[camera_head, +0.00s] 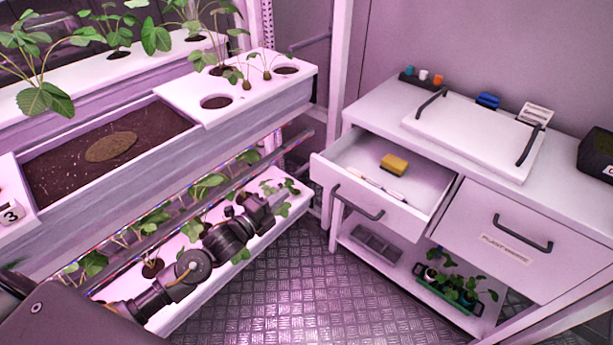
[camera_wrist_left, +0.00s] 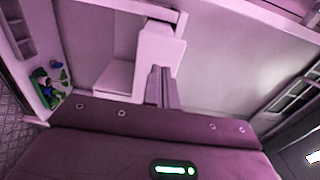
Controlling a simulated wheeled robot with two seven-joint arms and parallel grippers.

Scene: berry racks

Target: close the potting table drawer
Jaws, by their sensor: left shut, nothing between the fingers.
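The potting table (camera_head: 375,100) stands at the right, and its left drawer (camera_head: 365,200) is pulled well out. The drawer has a dark bar handle (camera_head: 357,203) on its front. A yellow sponge (camera_head: 394,164) and a thin white tool (camera_head: 382,187) lie inside it. My left gripper (camera_head: 282,198) is left of the drawer front, over the lower plant rack, apart from the drawer. Its fingers are together and empty in the left wrist view (camera_wrist_left: 162,86), with pale panels behind them that I cannot identify surely. My right gripper is not in view.
A closed drawer (camera_head: 525,235) labelled for plant labels is beside the open one. A green tray of seedlings (camera_head: 450,290) is on the shelf below. The planting rack (camera_head: 240,110) runs along the left. The metal floor (camera_head: 290,285) between rack and table is clear.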

